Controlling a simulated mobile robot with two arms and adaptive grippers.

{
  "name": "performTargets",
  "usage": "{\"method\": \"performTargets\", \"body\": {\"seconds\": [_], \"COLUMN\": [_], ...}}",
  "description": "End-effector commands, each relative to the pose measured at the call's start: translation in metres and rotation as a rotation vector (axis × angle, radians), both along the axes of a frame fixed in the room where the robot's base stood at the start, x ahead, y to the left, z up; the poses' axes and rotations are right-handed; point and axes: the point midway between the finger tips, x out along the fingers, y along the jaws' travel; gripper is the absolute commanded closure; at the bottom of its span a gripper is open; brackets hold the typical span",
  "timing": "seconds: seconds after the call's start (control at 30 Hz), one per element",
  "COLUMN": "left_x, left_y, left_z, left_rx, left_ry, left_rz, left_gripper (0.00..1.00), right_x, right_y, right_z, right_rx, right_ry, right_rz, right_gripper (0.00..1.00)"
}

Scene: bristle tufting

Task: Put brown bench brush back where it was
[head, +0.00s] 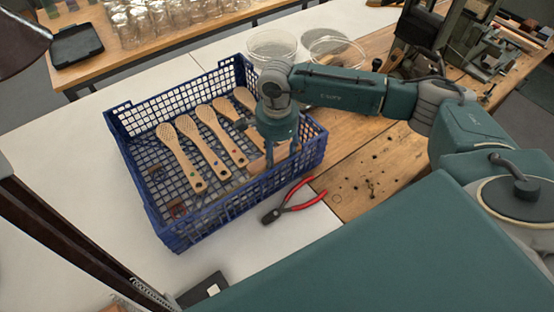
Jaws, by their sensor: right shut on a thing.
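My right gripper (270,150) points down inside the right part of the blue plastic crate (182,240). It is shut on a brown wooden piece (257,166), which looks like the brown bench brush. The fingers and wrist hide much of it, and I cannot tell whether it touches the crate floor. Several pale wooden brushes lie side by side in the crate to the left, one of them at the front left (182,158). My left gripper is not in view.
Red-handled pliers (292,203) lie just in front of the crate. Clear round dishes (272,46) stand behind it. A wooden bench top (375,165) is at the right, with tools and a machine behind. White table is free left of the crate.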

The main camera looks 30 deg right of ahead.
Motion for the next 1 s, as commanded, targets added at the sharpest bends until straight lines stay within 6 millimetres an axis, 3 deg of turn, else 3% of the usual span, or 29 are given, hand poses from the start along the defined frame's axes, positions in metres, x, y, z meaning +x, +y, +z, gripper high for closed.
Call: {"method": "performTargets", "body": {"seconds": [0.2, 0.6, 0.63, 0.67, 1.0], "left_x": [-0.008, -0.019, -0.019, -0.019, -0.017], "left_y": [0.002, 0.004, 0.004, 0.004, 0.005], "left_z": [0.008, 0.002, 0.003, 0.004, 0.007], "left_rx": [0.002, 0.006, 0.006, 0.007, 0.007], "left_ry": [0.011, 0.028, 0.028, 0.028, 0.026], "left_rz": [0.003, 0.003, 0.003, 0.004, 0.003], "left_gripper": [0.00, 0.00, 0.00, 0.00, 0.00], "right_x": [-0.001, 0.000, 0.000, 0.000, 0.000], "right_y": [0.000, 0.000, 0.000, 0.000, 0.000], "right_z": [-0.030, -0.037, -0.036, -0.035, -0.032], "right_rx": [0.000, 0.000, 0.000, 0.000, 0.000], "right_ry": [0.002, 0.000, 0.001, 0.001, 0.001], "right_rz": [-0.001, 0.000, 0.000, 0.000, 0.000], "right_gripper": [0.70, 0.70, 0.45, 0.41, 0.41]}}
